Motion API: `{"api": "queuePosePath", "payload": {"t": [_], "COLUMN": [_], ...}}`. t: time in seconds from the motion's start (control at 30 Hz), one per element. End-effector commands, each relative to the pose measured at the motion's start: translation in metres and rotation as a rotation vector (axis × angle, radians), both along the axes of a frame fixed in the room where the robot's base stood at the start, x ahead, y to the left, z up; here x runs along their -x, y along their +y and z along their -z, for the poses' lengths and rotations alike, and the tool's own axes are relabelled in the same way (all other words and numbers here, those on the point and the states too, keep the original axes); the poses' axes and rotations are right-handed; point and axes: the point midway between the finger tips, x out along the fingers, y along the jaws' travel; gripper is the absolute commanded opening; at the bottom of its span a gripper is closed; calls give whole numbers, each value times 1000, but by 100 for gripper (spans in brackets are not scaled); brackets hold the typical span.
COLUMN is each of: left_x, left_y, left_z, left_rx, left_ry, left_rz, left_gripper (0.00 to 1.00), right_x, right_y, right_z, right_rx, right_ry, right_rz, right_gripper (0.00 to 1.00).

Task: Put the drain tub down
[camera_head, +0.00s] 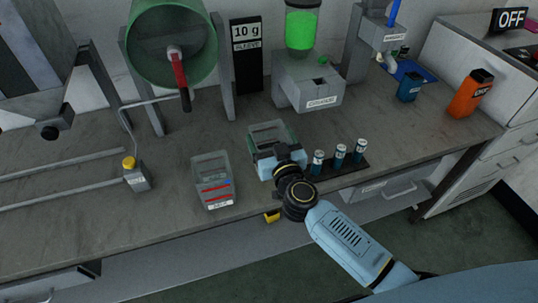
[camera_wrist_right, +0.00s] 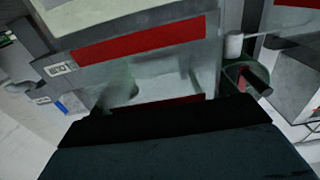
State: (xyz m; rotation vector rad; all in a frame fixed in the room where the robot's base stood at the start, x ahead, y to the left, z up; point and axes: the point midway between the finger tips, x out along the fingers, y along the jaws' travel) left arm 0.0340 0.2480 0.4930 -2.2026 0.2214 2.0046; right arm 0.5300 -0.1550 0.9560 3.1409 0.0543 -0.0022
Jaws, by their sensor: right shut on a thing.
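The drain tub, a clear open-topped box (camera_head: 268,130), is at the middle of the bench in the head view. My right gripper (camera_head: 278,157) is shut on its near side. The arm and gripper body cover the lower near part of the tub, so I cannot tell whether its base touches the bench. In the right wrist view, my dark gripper body fills the bottom, and clear walls with red bands (camera_wrist_right: 140,40) show beyond it. My left gripper is not in view.
A rack with three small vials (camera_head: 340,157) is close on the right. A grinder-like machine with a green hopper (camera_head: 307,85) stands behind. A green drum (camera_head: 172,45) is back left.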

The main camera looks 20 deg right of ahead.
Motion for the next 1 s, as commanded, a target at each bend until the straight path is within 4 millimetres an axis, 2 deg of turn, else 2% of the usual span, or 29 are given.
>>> {"api": "queuePosePath", "payload": {"t": [0.17, 0.4, 0.83, 0.87, 1.0], "left_x": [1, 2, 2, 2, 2], "left_y": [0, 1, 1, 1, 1], "left_z": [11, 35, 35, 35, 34], "left_rx": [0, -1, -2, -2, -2], "left_ry": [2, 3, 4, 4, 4], "left_rz": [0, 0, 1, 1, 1], "left_gripper": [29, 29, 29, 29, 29], "right_x": [0, 0, 0, 0, 0], "right_y": [0, 0, 0, 0, 0], "right_z": [11, 39, 42, 43, 43], "right_rx": [0, -1, 1, 0, 0], "right_ry": [-3, -2, -3, -1, -1], "right_rz": [1, 1, 0, 0, 0], "right_gripper": [36, 36, 36, 84, 100]}}
